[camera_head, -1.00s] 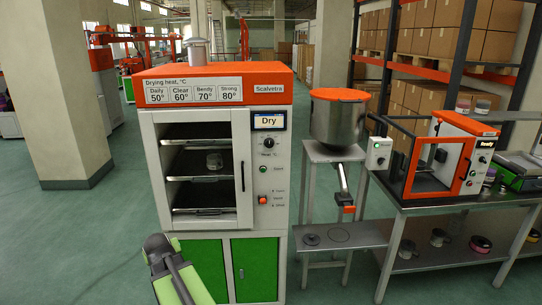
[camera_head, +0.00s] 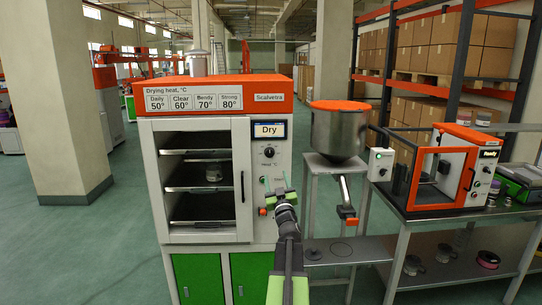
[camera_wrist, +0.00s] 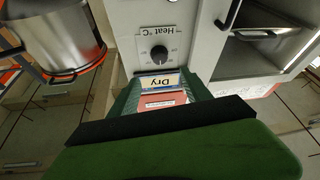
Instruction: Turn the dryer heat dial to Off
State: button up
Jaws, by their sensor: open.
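The heat dial (camera_head: 269,151) is a round black knob on the dryer's light control panel, just below the "Dry" display (camera_head: 269,130). In the wrist view the dial (camera_wrist: 159,53) shows upside down with its "Heat °C" label. The marks around it are too small to tell its setting. My gripper (camera_head: 276,180) is open and empty, in front of the panel and a little below the dial in the head view. In the wrist view its green fingers (camera_wrist: 160,88) show the display between them, and the dial lies beyond the fingertips, apart from them.
The dryer cabinet (camera_head: 200,240) has shelves behind a door left of the panel. A green button and an orange-red switch (camera_head: 262,211) sit below the dial, near my gripper. A steel hopper (camera_head: 338,130) and a bench with an orange-framed machine (camera_head: 440,165) stand to the right.

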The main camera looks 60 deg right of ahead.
aim_at(270, 154)
jog(key=p+x, duration=0.4)
jog(key=x, duration=0.9)
jog(key=shift+a, duration=0.1)
grip_shut()
